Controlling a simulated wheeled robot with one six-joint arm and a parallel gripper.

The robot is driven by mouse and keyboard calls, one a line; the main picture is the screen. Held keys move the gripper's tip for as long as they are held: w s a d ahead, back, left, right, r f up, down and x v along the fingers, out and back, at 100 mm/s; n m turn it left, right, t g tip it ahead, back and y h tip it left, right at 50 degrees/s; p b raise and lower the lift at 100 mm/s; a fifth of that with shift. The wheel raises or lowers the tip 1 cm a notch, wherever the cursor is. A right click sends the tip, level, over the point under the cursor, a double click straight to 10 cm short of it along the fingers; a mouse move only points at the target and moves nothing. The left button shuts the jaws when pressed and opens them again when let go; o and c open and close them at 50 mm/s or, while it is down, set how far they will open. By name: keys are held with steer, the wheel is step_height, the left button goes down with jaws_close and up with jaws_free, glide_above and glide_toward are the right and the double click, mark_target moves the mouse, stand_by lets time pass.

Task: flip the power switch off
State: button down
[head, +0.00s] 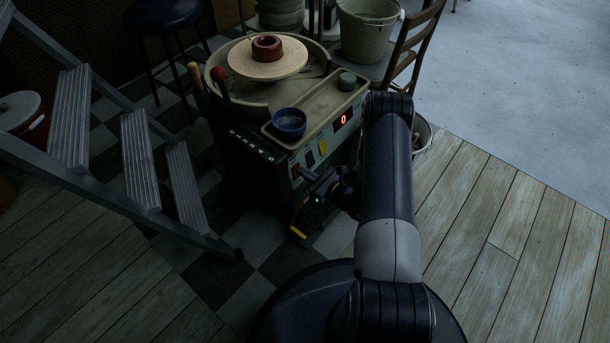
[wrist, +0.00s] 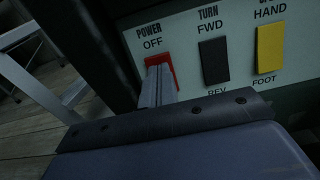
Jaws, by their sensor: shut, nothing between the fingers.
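The red power switch (wrist: 163,61) is on the pale control panel (wrist: 192,48) of the pottery wheel, under the words POWER and OFF. Its upper part shows; the lower part is hidden behind my fingers, so I cannot tell which way it is tilted. My gripper (wrist: 158,70) is shut and empty, with its tips right at the switch face, apparently against it. In the head view the red switch (head: 296,171) shows at the panel's left end, with my gripper (head: 304,173) just at its right. The red display (head: 344,119) reads 0.
A black TURN switch (wrist: 214,61) and a yellow switch (wrist: 270,49) sit right of the red one. A blue bowl (head: 289,124) stands on the wheel's tray above the panel. A step ladder (head: 140,160) stands at left. Wood floor (head: 500,240) is clear at right.

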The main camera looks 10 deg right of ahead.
steer(key=shift+w+a, duration=0.15)
steer(key=shift+w, duration=0.1)
steer(key=shift+r, duration=0.1)
